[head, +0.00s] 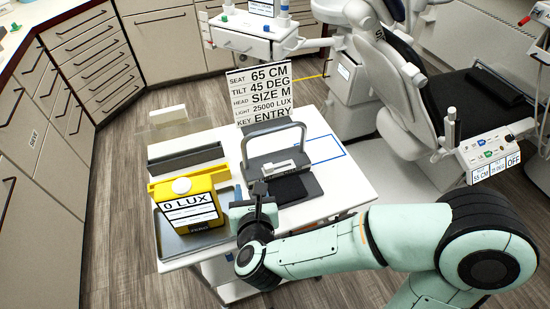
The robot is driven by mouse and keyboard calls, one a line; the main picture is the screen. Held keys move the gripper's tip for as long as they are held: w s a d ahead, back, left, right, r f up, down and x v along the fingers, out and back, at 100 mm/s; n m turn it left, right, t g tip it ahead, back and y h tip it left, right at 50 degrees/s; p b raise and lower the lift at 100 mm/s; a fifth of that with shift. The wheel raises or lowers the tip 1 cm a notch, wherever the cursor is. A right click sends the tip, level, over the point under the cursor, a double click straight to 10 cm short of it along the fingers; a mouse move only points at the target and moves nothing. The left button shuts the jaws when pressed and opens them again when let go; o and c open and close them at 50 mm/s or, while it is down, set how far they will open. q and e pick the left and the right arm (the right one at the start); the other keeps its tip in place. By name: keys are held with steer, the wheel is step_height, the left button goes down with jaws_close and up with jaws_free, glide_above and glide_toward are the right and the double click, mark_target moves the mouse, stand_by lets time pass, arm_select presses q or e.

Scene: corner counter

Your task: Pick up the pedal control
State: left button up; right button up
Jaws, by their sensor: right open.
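The pedal control (311,186) is a grey device with a dark pad at its front and a tall arched grey handle. It stands on the white top of a small cart (350,179). My right gripper (260,189) is at its front left, beside the dark pad, with its fingers pointing away from me. The gripper is open, and nothing shows held in it. Whether it touches the pedal control cannot be told. The gripper hides part of the device's near left side. My left gripper is not in view.
A yellow light meter (204,230) reading "0 LUX" stands on a grey tray just left of the gripper. A sign card (261,92) stands behind the pedal control. A blue outline (327,150) marks bare cart top at right. A dental chair (395,95) stands beyond.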

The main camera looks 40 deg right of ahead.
glide_toward(246, 163)
steer(key=x, duration=0.3)
steer(key=shift+s+d+f, duration=0.1)
steer(key=shift+f, duration=0.25)
steer(key=shift+x, duration=3.1)
steer(key=shift+r, duration=0.25)
steer(key=shift+c, duration=0.3)
jaws_close()
steer(key=shift+r, duration=0.2)
